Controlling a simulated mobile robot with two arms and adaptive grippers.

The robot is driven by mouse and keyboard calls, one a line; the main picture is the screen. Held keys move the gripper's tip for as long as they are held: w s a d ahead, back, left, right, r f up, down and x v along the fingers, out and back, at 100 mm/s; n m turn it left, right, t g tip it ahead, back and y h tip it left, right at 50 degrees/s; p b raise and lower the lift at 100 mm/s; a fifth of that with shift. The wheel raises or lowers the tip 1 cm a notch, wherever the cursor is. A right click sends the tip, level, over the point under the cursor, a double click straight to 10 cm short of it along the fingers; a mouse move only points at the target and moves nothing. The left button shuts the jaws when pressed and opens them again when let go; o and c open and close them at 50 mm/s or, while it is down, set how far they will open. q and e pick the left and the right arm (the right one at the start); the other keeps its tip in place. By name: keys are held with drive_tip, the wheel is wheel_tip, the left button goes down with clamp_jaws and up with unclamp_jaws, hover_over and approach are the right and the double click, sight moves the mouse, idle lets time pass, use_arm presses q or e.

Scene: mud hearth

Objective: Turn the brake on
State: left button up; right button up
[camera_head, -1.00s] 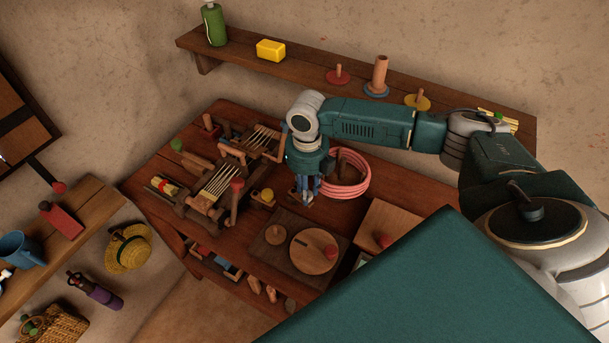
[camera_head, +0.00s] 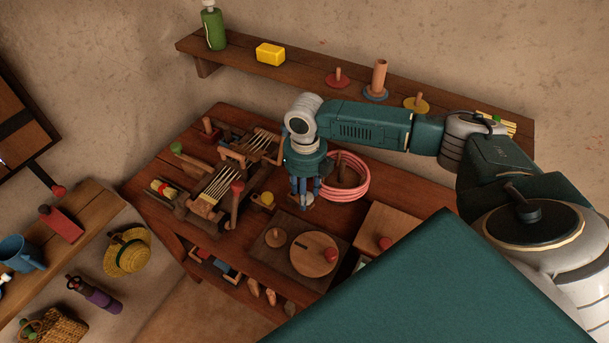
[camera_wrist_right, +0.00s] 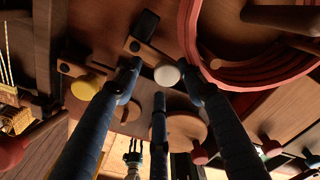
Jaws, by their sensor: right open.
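My right gripper (camera_head: 305,200) points down at the workbench (camera_head: 325,212), beside the pink coil. In the right wrist view its fingers (camera_wrist_right: 160,85) are spread apart and hold nothing. A white round knob (camera_wrist_right: 167,76) sits between and just beyond the fingertips, near a wooden strip with a dark block (camera_wrist_right: 146,24). I cannot tell if the fingers touch it. A wooden loom-like device (camera_head: 215,185) stands left of the gripper, with a red-knobbed lever (camera_head: 237,187) and a green-knobbed lever (camera_head: 177,148). Which part is the brake is unclear. A small gripper, apparently my left (camera_wrist_right: 133,157), shows far off.
The pink coil (camera_head: 362,185) lies close right of the gripper. A yellow knob (camera_head: 267,198) is close on its left. Round wooden discs (camera_head: 314,254) lie in front. A wall shelf (camera_head: 330,75) with several items runs behind.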

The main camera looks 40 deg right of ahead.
drive_tip(key=shift+d+r, duration=0.25)
drive_tip(key=shift+r, duration=0.2)
drive_tip(key=shift+a+r, duration=0.15)
drive_tip(key=shift+r, duration=1.65)
drive_tip(key=shift+a+r, duration=0.1)
drive_tip(key=shift+r, duration=1.65)
